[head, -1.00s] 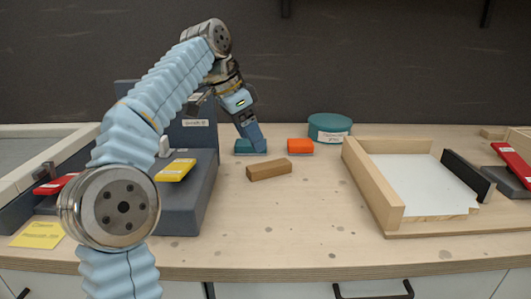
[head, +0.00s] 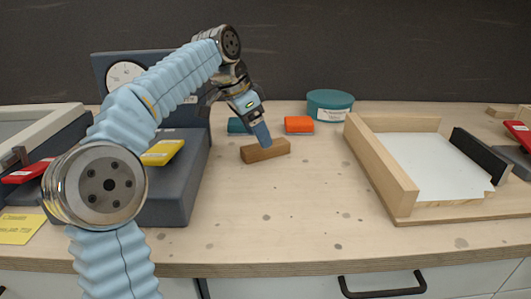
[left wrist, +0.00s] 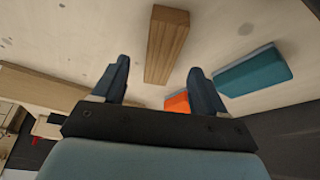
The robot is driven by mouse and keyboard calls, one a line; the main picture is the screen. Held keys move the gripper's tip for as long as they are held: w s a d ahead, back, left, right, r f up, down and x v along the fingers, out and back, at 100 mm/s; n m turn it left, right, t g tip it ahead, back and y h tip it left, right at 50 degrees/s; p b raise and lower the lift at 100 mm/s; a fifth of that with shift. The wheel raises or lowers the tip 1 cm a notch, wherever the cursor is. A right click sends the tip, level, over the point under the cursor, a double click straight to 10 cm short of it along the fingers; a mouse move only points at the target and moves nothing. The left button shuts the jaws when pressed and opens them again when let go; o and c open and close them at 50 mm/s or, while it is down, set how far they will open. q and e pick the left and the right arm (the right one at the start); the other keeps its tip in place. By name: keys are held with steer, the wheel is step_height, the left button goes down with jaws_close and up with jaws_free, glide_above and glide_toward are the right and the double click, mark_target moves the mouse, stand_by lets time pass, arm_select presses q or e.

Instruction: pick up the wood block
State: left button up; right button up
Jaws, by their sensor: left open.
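The wood block (head: 263,152) is a small brown bar lying on the worktop, left of centre in the head view. It also shows in the left wrist view (left wrist: 166,45), beyond and between my two fingertips. My left gripper (head: 264,137) points down at the block's far side in the head view, and its fingers overlap the block's back edge there. In the left wrist view the left gripper (left wrist: 160,80) has its fingers wide apart with nothing between them. My right gripper is not in view.
A teal block (head: 237,126) and an orange block (head: 298,125) lie just behind the wood block. A round teal container (head: 330,106) stands behind them. A grey device (head: 178,200) is at left, a wooden-walled tray (head: 385,185) at right. The front worktop is clear.

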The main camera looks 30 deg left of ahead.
arm_select(q)
steer(key=x, duration=0.4)
steer(key=shift+w+f, duration=0.15)
steer(key=c, duration=1.1)
